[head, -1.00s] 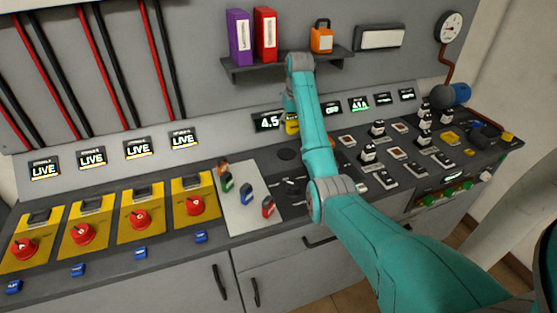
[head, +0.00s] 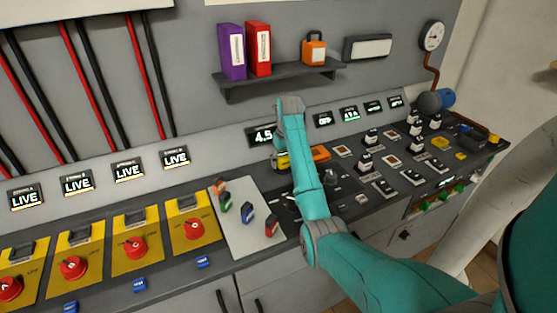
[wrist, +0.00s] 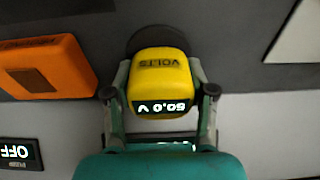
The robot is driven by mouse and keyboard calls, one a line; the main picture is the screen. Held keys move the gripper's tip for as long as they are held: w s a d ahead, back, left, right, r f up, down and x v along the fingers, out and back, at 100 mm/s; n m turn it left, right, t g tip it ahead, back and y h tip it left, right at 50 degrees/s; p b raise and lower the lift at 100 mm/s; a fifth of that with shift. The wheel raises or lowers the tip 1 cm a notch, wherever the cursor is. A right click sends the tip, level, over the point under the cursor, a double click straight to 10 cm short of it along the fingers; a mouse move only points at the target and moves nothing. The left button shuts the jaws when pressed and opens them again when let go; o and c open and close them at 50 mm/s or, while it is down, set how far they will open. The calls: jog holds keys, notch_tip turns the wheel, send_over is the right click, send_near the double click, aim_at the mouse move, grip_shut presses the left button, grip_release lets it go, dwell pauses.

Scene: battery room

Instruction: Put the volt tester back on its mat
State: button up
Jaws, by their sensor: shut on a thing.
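In the head view the tester (head: 282,160) shows as a small yellow patch low at the back of the bench, partly hidden by my arm. A dark round mat (wrist: 152,35) shows just past the tester's far edge in the wrist view; the tester covers much of it. Whether the tester touches the mat cannot be told.
An orange box (wrist: 45,65) lies close to the left of my gripper in the wrist view. Several small coloured pieces stand on a pale panel (head: 248,238) left of my arm. Switches (head: 366,162) fill the bench to the right. A shelf (head: 285,78) hangs above.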

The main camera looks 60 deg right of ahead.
jog(key=shift+f, duration=0.15)
jog(key=o, duration=1.1)
